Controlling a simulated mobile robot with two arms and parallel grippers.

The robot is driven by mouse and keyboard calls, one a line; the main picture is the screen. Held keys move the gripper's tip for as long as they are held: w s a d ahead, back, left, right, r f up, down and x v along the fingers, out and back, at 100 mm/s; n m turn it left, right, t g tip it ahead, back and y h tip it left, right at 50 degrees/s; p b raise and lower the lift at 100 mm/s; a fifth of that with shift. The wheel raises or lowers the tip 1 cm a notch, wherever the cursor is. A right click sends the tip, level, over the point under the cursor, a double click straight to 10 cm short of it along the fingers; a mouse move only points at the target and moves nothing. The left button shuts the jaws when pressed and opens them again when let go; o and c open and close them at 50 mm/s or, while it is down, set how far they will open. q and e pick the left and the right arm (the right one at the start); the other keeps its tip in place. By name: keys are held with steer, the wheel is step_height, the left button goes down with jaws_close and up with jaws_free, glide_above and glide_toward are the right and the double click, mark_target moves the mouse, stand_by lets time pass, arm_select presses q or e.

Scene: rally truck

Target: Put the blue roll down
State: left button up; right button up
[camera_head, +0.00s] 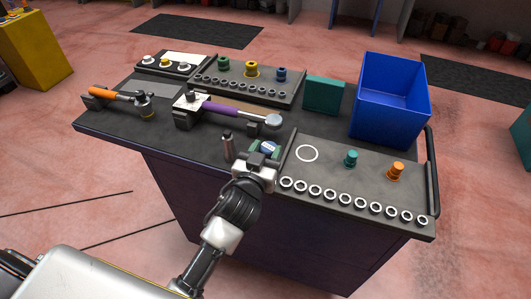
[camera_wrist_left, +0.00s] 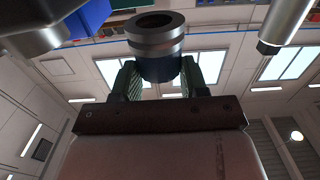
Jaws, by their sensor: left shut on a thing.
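My left gripper (camera_head: 264,156) is at the front edge of the dark workbench top (camera_head: 205,143), between the purple-handled hammer and the right-hand tray. It is shut on a small blue roll (camera_head: 269,146) with a pale top, mostly hidden by the gripper in the head view. In the left wrist view the gripper (camera_wrist_left: 160,78) has one finger on each side of the roll (camera_wrist_left: 160,66), a short cylinder with a silver band and dark lower part. Whether the roll touches the bench cannot be told. My right gripper is not in view.
The right-hand tray (camera_head: 328,178) has a white ring outline (camera_head: 307,153), a teal piece (camera_head: 350,158), an orange piece (camera_head: 396,171) and a row of sockets. A blue bin (camera_head: 388,105) stands behind it. A dark upright cylinder (camera_head: 228,146) is just left of my gripper.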

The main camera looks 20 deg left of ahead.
arm_select(q)
steer(key=shift+s+r, duration=0.1)
steer(key=shift+r, duration=0.05)
steer(key=shift+s+d, duration=0.15)
steer(key=shift+f, duration=0.25)
steer(key=shift+f+b, duration=0.35)
steer(key=shift+b, duration=0.1)
steer(key=o, duration=1.3)
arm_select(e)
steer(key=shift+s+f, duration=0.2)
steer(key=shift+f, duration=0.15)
arm_select(q)
steer(key=shift+r, duration=0.1)
